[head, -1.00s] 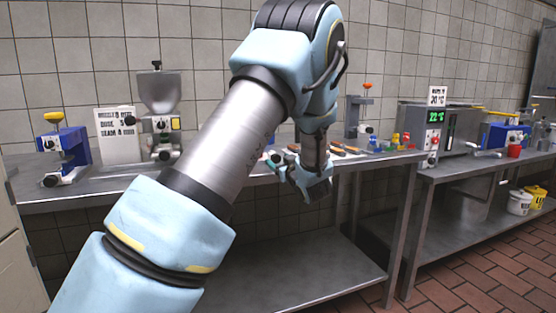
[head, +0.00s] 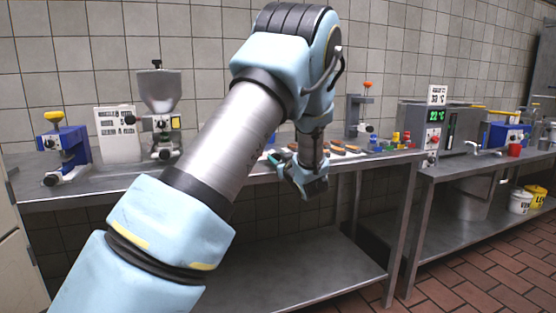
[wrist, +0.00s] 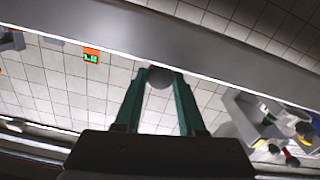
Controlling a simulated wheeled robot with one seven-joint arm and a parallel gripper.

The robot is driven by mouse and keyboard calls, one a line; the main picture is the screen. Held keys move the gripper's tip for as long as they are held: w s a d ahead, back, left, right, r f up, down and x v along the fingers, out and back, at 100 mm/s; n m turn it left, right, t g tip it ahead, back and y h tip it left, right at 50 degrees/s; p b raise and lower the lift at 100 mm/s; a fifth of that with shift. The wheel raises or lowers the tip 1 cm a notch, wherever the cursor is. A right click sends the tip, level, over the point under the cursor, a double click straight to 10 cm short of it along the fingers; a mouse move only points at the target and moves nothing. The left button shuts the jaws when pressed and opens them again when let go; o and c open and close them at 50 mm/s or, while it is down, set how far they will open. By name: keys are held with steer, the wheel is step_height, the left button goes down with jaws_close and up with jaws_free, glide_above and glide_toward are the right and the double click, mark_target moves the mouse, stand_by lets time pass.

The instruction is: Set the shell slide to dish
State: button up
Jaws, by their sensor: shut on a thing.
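In the wrist view my gripper (wrist: 163,75) has its two teal fingers closed about a round grey thing (wrist: 159,78), which looks like a knob. What the knob belongs to is not clear. In the head view my gripper (head: 312,190) hangs at the front edge of the steel table (head: 240,178), and the held thing cannot be made out there. I cannot tell which part is the shell slide.
A blue machine with a yellow knob (head: 62,150) stands at the far left. Small coloured pieces (head: 390,145) and a grey stand with an orange knob (head: 360,115) are behind my gripper. A box with a green display (head: 432,130) stands on the right table.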

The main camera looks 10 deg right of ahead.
jaws_close()
stand_by(0.7)
steer(key=shift+a, duration=0.1)
